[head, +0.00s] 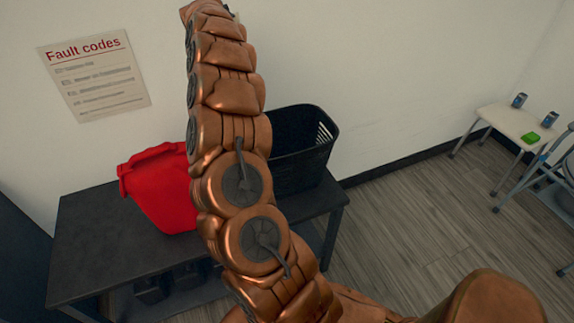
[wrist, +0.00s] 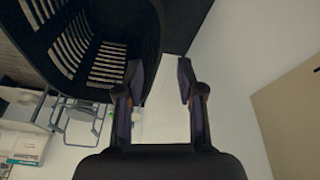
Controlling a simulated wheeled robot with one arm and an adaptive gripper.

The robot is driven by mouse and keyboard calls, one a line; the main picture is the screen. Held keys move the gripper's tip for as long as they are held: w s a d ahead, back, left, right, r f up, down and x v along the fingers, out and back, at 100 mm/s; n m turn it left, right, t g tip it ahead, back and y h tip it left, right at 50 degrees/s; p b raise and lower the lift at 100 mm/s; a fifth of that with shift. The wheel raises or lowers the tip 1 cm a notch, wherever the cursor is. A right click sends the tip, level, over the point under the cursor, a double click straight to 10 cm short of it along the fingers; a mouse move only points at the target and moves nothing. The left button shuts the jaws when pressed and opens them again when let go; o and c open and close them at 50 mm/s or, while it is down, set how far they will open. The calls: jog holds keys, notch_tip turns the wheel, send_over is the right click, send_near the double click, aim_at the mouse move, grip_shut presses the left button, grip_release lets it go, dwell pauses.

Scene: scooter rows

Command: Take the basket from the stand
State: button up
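The black slotted basket (head: 315,145) stands on the right end of the dark stand (head: 110,225) in the head view, partly hidden behind my arm. In the wrist view the basket (wrist: 85,45) fills the upper left, with its slotted wall showing. My gripper (wrist: 160,75) is open in the wrist view, its two dark fingers apart. The basket's dark edge shows beside the left finger and partly in the gap between the fingers; I cannot tell if they touch. My gripper does not show clearly in the head view.
A red bin (head: 160,185) stands left of the basket on the stand. A fault codes sheet (head: 93,75) hangs on the wall. A small white table (head: 510,120) with small items and a grey chair (head: 560,175) are at the right. The floor between is clear.

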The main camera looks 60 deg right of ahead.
aim_at(274, 116)
jog(key=s+d+f+m, duration=0.1)
jog(key=d, duration=0.1)
jog(key=s+d+f+m, duration=0.1)
jog(key=d, duration=0.1)
jog(key=s+d+g+b, duration=0.1)
jog(key=d, duration=0.1)
jog(key=shift+s+f+m+h, duration=0.15)
jog(key=shift+f+m+h, duration=0.15)
jog(key=shift+f+m, duration=0.1)
jog(key=shift+s+d+f, duration=0.3)
jog(key=shift+d+f, duration=0.05)
jog(key=shift+d, duration=0.15)
jog(key=shift+a+p+x, duration=0.25)
jog(key=shift+p+x, duration=0.4)
jog(key=shift+x, duration=1.05)
jog(key=shift+a+p+x, duration=0.2)
jog(key=shift+p+x, duration=0.45)
jog(key=shift+x, duration=1.1)
jog(key=shift+f, duration=0.3)
jog(key=shift+f+b, duration=0.3)
jog(key=shift+b, duration=0.45)
grip_shut()
